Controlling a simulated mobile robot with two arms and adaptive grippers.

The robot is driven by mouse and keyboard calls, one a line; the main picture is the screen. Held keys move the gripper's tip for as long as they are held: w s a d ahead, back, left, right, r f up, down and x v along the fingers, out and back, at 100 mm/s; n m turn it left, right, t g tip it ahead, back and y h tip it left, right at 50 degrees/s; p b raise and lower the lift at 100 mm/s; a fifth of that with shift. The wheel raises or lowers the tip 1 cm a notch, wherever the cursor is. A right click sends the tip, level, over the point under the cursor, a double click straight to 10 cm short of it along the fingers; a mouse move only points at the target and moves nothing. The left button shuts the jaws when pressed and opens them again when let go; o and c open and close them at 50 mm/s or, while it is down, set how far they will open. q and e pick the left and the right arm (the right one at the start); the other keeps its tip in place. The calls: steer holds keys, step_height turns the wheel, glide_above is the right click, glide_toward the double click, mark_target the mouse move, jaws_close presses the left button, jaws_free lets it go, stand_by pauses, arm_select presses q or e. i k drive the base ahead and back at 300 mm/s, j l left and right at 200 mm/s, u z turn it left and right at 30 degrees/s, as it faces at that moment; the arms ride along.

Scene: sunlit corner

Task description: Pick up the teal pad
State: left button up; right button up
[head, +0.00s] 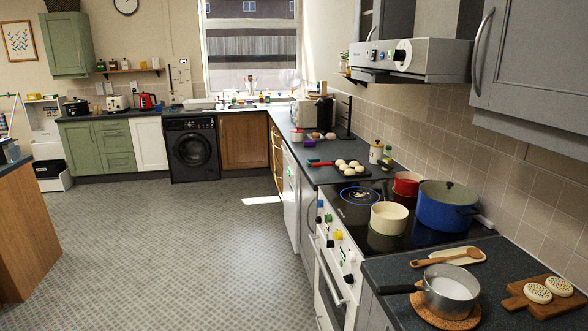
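I cannot make out a teal pad for certain in the head view. A small purple item (307,143) lies on the long worktop, near a red-handled item (320,163). Small coloured items (264,98) stand by the sink under the window, too small to tell apart. Neither of my grippers is in view.
The hob (412,233) holds a cream pot (389,218), a red pot (407,183) and a large blue pot (447,206). A steel saucepan (451,289) and a wooden board (520,303) are on the near worktop. The tiled floor (200,255) is clear.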

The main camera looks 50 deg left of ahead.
mark_target(311, 160)
steer(key=u, duration=1.65)
steer(key=i+z, duration=0.1)
steer(key=z, duration=0.35)
steer(key=i+j+z, duration=0.1)
steer(key=z, duration=0.35)
steer(key=i+j+z, duration=0.25)
steer(key=j, duration=0.4)
steer(key=i+j+z, duration=0.15)
steer(key=j, duration=0.25)
steer(key=i+j+z, duration=0.1)
steer(key=j, duration=0.25)
steer(key=i+j+z, duration=0.15)
steer(key=j, duration=0.25)
steer(key=i+j+z, duration=0.1)
steer(key=j, duration=0.3)
steer(key=i, duration=0.1)
